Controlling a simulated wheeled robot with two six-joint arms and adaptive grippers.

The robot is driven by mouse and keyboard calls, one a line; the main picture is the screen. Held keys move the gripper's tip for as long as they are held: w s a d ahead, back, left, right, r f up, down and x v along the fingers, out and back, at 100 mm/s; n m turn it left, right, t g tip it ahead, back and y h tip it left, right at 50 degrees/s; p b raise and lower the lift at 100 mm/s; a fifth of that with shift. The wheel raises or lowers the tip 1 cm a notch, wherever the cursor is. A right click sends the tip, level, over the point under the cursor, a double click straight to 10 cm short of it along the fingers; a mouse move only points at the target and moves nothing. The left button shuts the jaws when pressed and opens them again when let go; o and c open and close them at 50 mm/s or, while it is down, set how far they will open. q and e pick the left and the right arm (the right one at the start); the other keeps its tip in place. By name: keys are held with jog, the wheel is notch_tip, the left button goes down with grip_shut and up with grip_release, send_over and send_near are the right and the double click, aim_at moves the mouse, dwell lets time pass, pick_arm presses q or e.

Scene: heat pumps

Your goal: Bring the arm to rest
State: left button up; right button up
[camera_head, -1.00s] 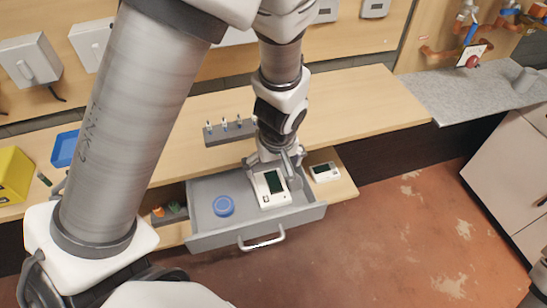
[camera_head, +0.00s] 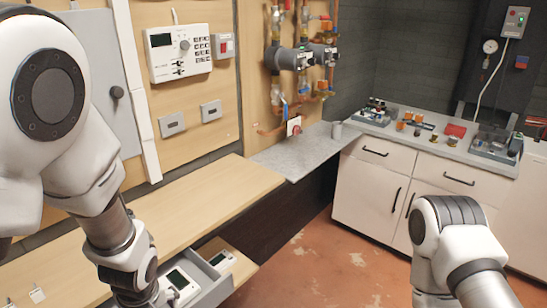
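My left arm (camera_head: 125,245) comes in from the left and reaches down to the open grey drawer (camera_head: 213,285) at the bottom of the picture. Its gripper (camera_head: 150,298) is at the bottom edge, and its fingers are cut off or hidden. A white handheld device (camera_head: 180,283) with a dark screen lies in the drawer just right of this gripper; I cannot tell whether they touch. My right arm (camera_head: 455,245) shows at the lower right, in front of the white cabinets. Its gripper is out of the picture.
A grey countertop (camera_head: 300,150) and white cabinets (camera_head: 375,195) stand beyond. A wall controller (camera_head: 178,50) and pipes are above. The red floor (camera_head: 330,265) between is clear.

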pick_arm(q)
jog(key=s+f+m+g+h, duration=0.2)
jog(key=s+f+m+g, duration=0.25)
jog(key=s+f, duration=1.7)
jog(key=w+a+f+m+t, duration=0.1)
jog(key=w+m+t, duration=0.2)
jog(key=w+m, duration=0.2)
jog(key=shift+w+f, duration=0.35)
jog(key=shift+w, duration=0.3)
pick_arm(e)
jog(key=shift+w, duration=0.45)
